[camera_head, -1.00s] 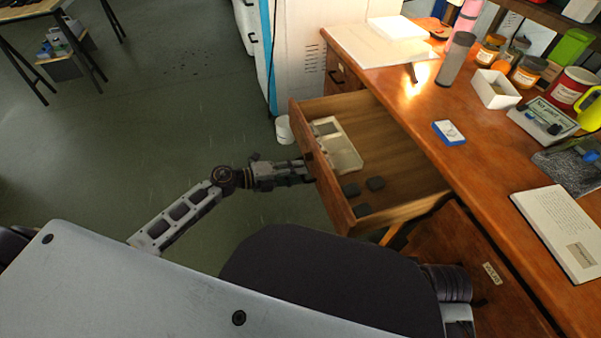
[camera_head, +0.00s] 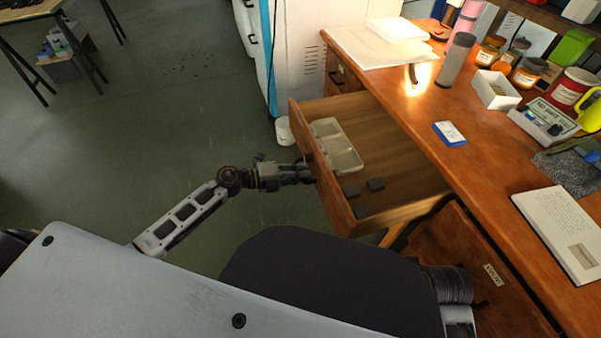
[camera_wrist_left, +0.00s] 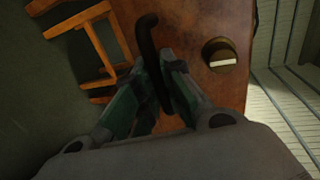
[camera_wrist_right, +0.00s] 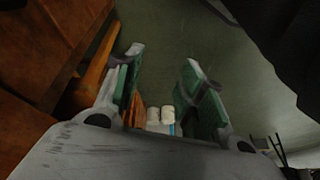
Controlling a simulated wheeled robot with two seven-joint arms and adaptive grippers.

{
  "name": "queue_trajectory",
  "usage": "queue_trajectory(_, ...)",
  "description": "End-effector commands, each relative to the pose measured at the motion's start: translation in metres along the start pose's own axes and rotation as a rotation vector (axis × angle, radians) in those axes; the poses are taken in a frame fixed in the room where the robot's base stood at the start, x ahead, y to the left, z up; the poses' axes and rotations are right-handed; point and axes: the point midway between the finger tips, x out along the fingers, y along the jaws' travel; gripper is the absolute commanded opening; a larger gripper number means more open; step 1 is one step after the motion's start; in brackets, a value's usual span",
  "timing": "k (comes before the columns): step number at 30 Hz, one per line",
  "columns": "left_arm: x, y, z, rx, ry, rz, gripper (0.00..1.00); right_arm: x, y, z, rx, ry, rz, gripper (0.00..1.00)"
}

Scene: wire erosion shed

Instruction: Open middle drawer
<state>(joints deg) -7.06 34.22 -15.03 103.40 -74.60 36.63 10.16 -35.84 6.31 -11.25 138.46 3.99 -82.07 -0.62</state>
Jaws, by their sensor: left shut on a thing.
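The wooden drawer (camera_head: 408,148) is pulled far out from under the worktop. It holds a pale divided tray (camera_head: 345,152) and several small dark blocks (camera_head: 375,184). My left gripper (camera_head: 306,173) is at the outer side of the drawer front (camera_head: 336,200). In the left wrist view, its fingers (camera_wrist_left: 166,72) are shut on a dark curved handle (camera_wrist_left: 148,45) on the wooden front. My right gripper (camera_wrist_right: 163,75) is open and empty in the right wrist view, beside wooden furniture. It cannot be made out in the head view.
The worktop (camera_head: 440,110) holds a white box (camera_head: 494,90), a grey cylinder (camera_head: 456,60), jars and a book (camera_head: 560,230). A labelled wooden front (camera_head: 470,265) is at the lower right. A white cabinet (camera_head: 305,55) stands behind the drawer.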

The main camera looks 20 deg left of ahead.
Motion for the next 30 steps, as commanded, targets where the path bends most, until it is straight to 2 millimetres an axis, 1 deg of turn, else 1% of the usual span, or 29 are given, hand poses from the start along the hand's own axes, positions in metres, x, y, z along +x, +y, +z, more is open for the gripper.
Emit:
queue_trajectory(7,0.001,0.0,0.0,0.0,0.0,0.001,0.0,-0.001,0.001,-0.001,-0.001,0.0,0.001,0.4)
queue_trajectory(11,0.006,-0.002,0.0,-0.001,0.0,0.0,0.0,-0.002,0.001,0.001,-0.002,-0.007,0.004,0.4)
queue_trajectory(14,0.013,-0.004,0.001,-0.002,-0.001,-0.001,0.0,0.001,0.002,0.005,-0.002,-0.021,0.008,0.4)
queue_trajectory(19,0.029,-0.008,0.001,-0.001,-0.001,0.0,0.0,0.012,0.005,0.015,0.0,-0.063,0.016,0.4)
queue_trajectory(24,0.046,-0.011,0.0,-0.002,0.0,0.0,0.0,0.021,0.009,0.016,0.0,-0.075,0.024,0.4)
queue_trajectory(30,0.059,-0.013,0.001,0.0,-0.001,0.001,0.0,0.032,0.012,0.017,0.005,-0.091,0.028,0.4)
